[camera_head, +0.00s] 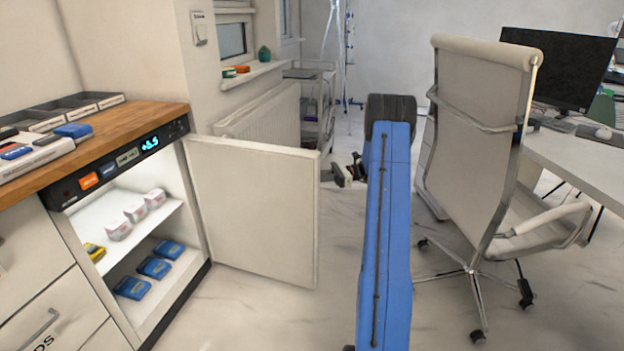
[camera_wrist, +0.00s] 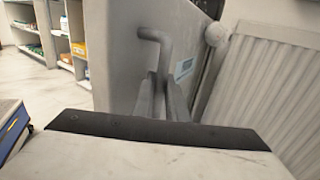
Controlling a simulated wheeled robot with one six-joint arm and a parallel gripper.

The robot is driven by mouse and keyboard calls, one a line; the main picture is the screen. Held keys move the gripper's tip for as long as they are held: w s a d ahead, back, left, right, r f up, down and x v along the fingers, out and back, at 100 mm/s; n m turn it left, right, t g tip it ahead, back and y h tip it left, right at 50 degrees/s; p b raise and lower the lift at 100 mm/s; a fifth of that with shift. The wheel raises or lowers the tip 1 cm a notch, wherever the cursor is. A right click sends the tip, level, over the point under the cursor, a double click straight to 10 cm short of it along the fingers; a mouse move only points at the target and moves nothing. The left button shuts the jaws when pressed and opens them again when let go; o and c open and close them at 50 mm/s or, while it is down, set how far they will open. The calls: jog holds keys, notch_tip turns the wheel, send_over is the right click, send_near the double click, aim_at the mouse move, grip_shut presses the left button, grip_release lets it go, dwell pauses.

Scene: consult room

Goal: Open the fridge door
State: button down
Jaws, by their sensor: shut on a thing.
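The fridge door (camera_head: 252,210) stands wide open, swung out to the right of the lit fridge (camera_head: 140,231). Its inner face shows in the head view, and its outer face is hidden there. In the wrist view the door's outer face (camera_wrist: 118,50) carries a bent grey handle (camera_wrist: 158,38). My gripper (camera_wrist: 168,92) is shut on the handle. In the head view my gripper (camera_head: 345,172) shows partly, just past the door's free edge. White and pink boxes (camera_head: 135,212) sit on the upper shelf, and blue boxes (camera_head: 152,268) sit below.
An office chair (camera_head: 478,130) stands close to the right of my arm, by a desk (camera_head: 570,158). A radiator (camera_head: 265,118) is on the wall behind the door, and near it in the wrist view (camera_wrist: 265,85). The floor (camera_head: 270,310) in front of the door is clear.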

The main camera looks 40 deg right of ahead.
jog(key=c, duration=2)
grip_release()
jog(key=shift+c, duration=0.2)
jog(key=v, duration=1.7)
jog(key=shift+d, duration=0.2)
